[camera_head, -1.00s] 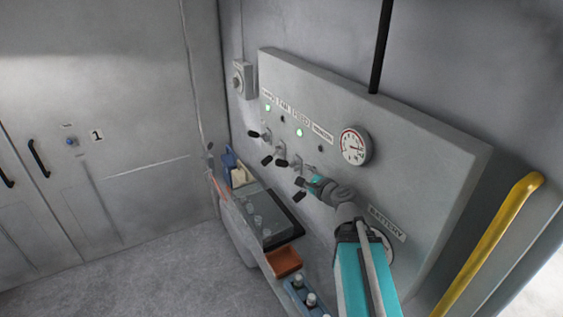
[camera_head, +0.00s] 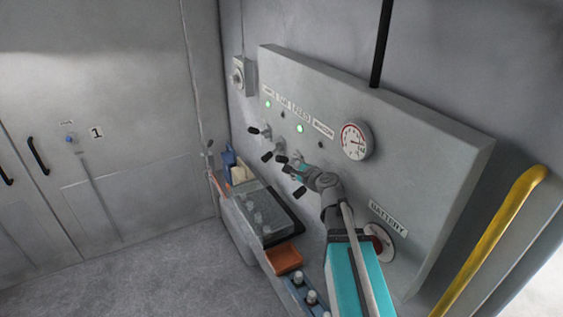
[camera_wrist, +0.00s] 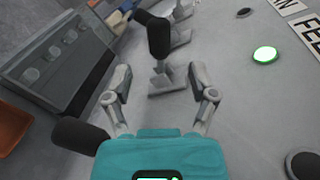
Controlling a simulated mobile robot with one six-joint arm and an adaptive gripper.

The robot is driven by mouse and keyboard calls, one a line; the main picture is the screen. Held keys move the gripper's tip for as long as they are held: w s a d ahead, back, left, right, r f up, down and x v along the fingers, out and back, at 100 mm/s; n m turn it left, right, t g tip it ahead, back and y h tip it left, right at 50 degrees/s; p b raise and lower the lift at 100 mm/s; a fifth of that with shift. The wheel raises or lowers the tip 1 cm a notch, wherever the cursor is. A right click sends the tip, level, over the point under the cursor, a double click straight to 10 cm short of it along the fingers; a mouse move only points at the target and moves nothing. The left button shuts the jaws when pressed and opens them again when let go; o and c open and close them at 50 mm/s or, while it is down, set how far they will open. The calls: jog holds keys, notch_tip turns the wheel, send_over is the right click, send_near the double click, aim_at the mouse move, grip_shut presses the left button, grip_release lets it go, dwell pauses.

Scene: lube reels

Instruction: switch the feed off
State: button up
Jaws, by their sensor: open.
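A grey wall panel (camera_head: 410,150) carries a row of small levers with black handles. The label above them (camera_wrist: 308,35) reads "FEED" in the wrist view, and a lit green lamp (camera_wrist: 265,54) is beside it. My gripper (camera_wrist: 160,84) is open. A lever (camera_wrist: 158,36) with a black upright handle and metal stem shows between and just beyond its fingers; I cannot tell if they touch it. Another black handle (camera_wrist: 80,136) is just left of the gripper. In the head view my gripper (camera_head: 302,171) is close to the levers and partly hides them.
A round gauge (camera_head: 356,141) sits to the right on the panel. A battery switch (camera_head: 381,240) is lower down. A tray (camera_head: 297,222), an orange bin (camera_head: 284,259) and bottles (camera_head: 311,297) stand below. A yellow handrail (camera_head: 490,245) is at right.

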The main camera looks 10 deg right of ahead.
aim_at(284, 160)
jog(key=b+x, duration=0.1)
jog(key=x, duration=0.6)
jog(key=shift+w, duration=0.2)
grip_shut()
jog(key=shift+d, duration=0.1)
